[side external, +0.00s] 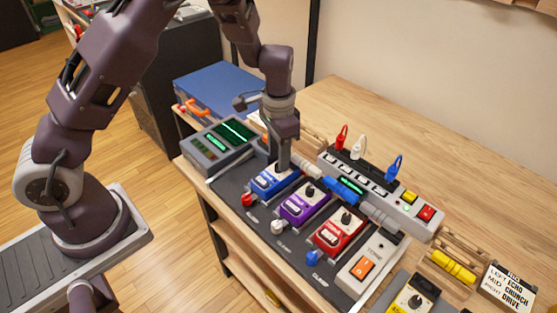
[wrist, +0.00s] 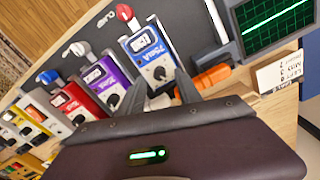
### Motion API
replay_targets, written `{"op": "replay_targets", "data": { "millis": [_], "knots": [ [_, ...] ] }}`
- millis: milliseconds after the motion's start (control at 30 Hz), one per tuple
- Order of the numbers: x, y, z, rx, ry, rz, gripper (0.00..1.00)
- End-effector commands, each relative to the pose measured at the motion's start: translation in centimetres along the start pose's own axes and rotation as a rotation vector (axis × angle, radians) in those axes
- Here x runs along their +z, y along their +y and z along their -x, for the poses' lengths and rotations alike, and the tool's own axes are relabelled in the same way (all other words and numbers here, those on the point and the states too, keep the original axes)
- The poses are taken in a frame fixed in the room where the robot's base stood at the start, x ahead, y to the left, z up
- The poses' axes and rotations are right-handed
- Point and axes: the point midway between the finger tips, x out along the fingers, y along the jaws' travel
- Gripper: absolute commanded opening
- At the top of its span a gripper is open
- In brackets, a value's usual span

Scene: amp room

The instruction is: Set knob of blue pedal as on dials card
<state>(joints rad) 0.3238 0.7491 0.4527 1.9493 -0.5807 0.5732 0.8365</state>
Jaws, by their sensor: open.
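The blue pedal (side external: 268,182) is at the left end of the row on the dark board; it also shows in the wrist view (wrist: 149,45). Its dark knob (wrist: 160,73) shows in the wrist view, at the pedal end nearest my gripper.
A purple pedal (side external: 304,203) and a red pedal (side external: 339,233) stand close beside it. A grey device with a green-trace screen (side external: 219,142) is to the left. A power strip (side external: 380,190) lies behind. A lettered card (side external: 509,289) stands at right.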

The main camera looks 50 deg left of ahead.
Motion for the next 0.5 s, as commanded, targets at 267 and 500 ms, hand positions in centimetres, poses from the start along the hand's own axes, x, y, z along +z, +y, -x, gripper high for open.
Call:
{"op": "replay_targets", "data": {
  "millis": [267,500],
  "knots": [
    [0.1,0.0,-2.3,0.001,0.0,0.001,0.41],
    [0.0,0.0,-2.3,0.001,0.0,0.001,0.25]
  ]
}}
